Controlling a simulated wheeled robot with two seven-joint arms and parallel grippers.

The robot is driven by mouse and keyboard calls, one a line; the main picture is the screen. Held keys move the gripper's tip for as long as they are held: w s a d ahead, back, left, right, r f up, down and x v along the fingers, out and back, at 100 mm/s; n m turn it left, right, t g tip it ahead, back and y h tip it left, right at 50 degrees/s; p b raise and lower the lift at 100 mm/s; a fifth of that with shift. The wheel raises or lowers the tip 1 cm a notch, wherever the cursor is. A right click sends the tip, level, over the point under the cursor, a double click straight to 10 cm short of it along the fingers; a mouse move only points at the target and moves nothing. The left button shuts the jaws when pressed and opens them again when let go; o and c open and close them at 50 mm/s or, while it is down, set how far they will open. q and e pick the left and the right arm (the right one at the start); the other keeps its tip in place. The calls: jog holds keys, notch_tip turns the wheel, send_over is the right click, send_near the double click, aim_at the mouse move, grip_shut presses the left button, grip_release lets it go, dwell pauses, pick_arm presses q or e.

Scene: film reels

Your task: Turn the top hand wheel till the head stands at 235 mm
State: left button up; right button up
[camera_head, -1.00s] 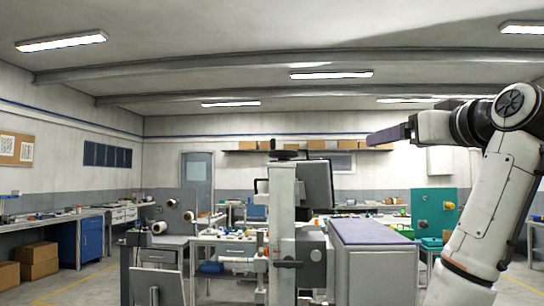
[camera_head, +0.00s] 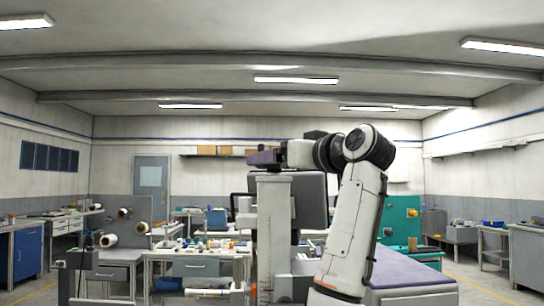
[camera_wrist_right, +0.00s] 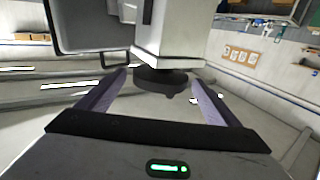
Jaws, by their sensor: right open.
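The dark round hand wheel (camera_wrist_right: 162,80) sits on the end of the pale column (camera_wrist_right: 172,40) in the right wrist view. My right gripper (camera_wrist_right: 159,79) is open, with one purple finger on each side of the wheel; I cannot tell whether either finger touches it. In the head view my right gripper (camera_head: 266,158) is at the top of the column (camera_head: 273,220) and hides the wheel. A ruled scale (camera_head: 265,250) runs down the column; its numbers are too small to read. The head's height cannot be read. My left gripper is not in view.
A purple-topped bench (camera_head: 405,275) lies at the right, below my right arm. Reels on a grey panel (camera_head: 128,214) and worktables stand to the left.

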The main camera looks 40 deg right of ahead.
jog(key=shift+w+d+p, duration=0.1)
jog(key=shift+w+p, duration=0.2)
jog(key=shift+w, duration=1.25)
jog(key=c, duration=1.1)
jog(key=shift+o, duration=0.2)
jog(key=shift+m+h, duration=0.3)
jog(key=shift+h, duration=0.1)
jog(key=m+g+h, duration=0.1)
jog(key=m+h, duration=0.1)
jog(key=h, duration=0.2)
jog(key=shift+m, duration=0.4)
jog(key=m+g+h, duration=0.1)
jog(key=h, duration=0.1)
jog(key=m+g+h, duration=0.1)
jog(key=m+h, duration=0.1)
jog(key=h, duration=0.1)
jog(key=shift+r+m+g, duration=0.1)
jog(key=shift+m+g, duration=0.2)
jog(key=shift+g, duration=0.1)
jog(key=m+g+h, duration=0.4)
jog(key=g, duration=0.1)
jog(key=shift+s+d+h, duration=0.15)
jog(key=shift+h, duration=0.25)
jog(key=shift+s+m+g+h, duration=0.1)
jog(key=shift+m+g+h, duration=0.6)
jog(key=shift+m+g, duration=0.65)
jog(key=shift+m+g, duration=0.35)
jog(key=shift+g, duration=0.4)
